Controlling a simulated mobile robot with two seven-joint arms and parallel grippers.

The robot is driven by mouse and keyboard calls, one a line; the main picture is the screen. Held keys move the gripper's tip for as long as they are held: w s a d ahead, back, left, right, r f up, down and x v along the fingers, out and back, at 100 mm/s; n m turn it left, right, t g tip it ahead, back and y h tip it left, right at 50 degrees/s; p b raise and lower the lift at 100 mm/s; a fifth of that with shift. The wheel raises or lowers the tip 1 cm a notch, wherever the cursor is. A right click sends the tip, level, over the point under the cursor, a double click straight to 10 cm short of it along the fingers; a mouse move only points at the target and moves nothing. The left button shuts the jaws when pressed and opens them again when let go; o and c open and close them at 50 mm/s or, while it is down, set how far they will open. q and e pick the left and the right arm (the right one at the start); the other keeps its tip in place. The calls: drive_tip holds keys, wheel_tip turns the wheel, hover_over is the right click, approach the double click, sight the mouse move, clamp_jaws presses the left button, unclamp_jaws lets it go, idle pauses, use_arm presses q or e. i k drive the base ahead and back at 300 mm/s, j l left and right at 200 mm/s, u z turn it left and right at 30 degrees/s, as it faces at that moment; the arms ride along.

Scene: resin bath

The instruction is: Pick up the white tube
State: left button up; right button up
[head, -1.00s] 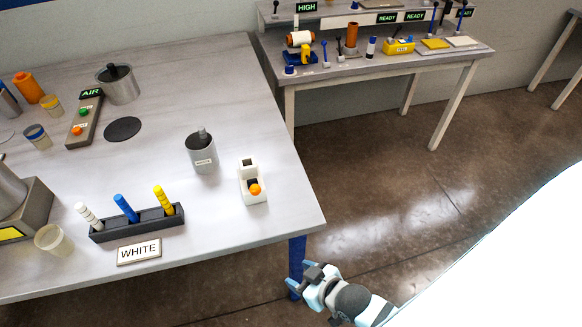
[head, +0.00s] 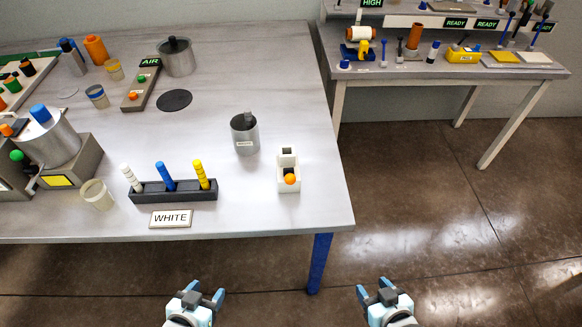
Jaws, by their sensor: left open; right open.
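The white tube (head: 132,177) stands tilted in the left slot of a dark rack (head: 183,195) near the table's front edge. A blue tube (head: 165,176) and a yellow tube (head: 201,175) stand in the same rack to its right. A WHITE sign (head: 171,219) lies in front of the rack. My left gripper (head: 206,294) is open and empty, in front of the table and below the rack in the picture. My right gripper (head: 371,289) is open and empty, further right, over the floor.
A translucent cup (head: 97,194) stands left of the rack. A grey canister (head: 244,135) and a white holder with an orange button (head: 288,172) stand to the right. A machine with a yellow label (head: 57,160) is at the left. A second bench (head: 440,70) stands behind right.

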sight(125, 169)
drive_tip(key=u, duration=1.2)
